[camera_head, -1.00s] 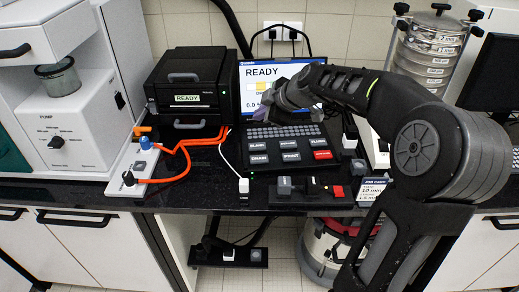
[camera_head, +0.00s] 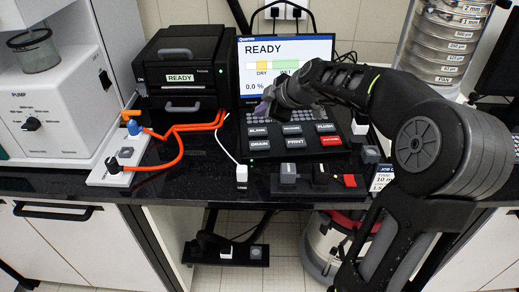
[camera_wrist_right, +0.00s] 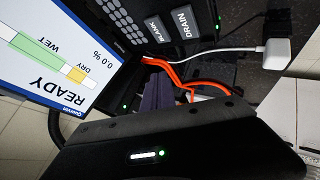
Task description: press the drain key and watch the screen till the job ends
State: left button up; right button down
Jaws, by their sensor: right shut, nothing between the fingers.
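The control panel (camera_head: 325,149) lies on the bench with labelled keys. Its drain key (camera_head: 260,145) is dark, at the left of the lower key row; it also shows in the wrist view (camera_wrist_right: 185,22). The screen (camera_head: 259,50) behind the panel reads READY and 0.0 %, with a DRY/WET bar; it shows sideways in the wrist view (camera_wrist_right: 50,65). My right gripper (camera_head: 263,108) is shut and empty, over the keypad's left end, just beyond the drain key and apart from it. Its fingertips (camera_wrist_right: 158,93) partly show in the wrist view. My left gripper is out of view.
A black device (camera_head: 187,75) labelled READY stands left of the screen. Orange cables (camera_head: 180,145) and a white cable with a plug (camera_head: 241,173) lie left of the panel. A sieve stack (camera_head: 440,45) stands right. A strip with a red switch (camera_head: 350,181) lies in front.

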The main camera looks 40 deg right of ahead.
dwell(0.3)
jog(key=b, duration=0.4)
send_over(262, 146)
notch_tip(262, 146, down, 8)
jog(key=shift+r, duration=0.25)
jog(key=shift+f+b, duration=0.6)
jog(key=shift+b, duration=0.45)
jog(key=shift+f, duration=0.1)
dwell(0.9)
jog(key=shift+f+b, duration=0.35)
jog(key=shift+b, duration=0.5)
jog(key=shift+f+b, duration=0.5)
jog(key=shift+b, duration=0.25)
dwell(0.5)
jog(key=shift+r, duration=0.1)
jog(key=shift+r+p, duration=0.4)
jog(key=shift+r, duration=0.45)
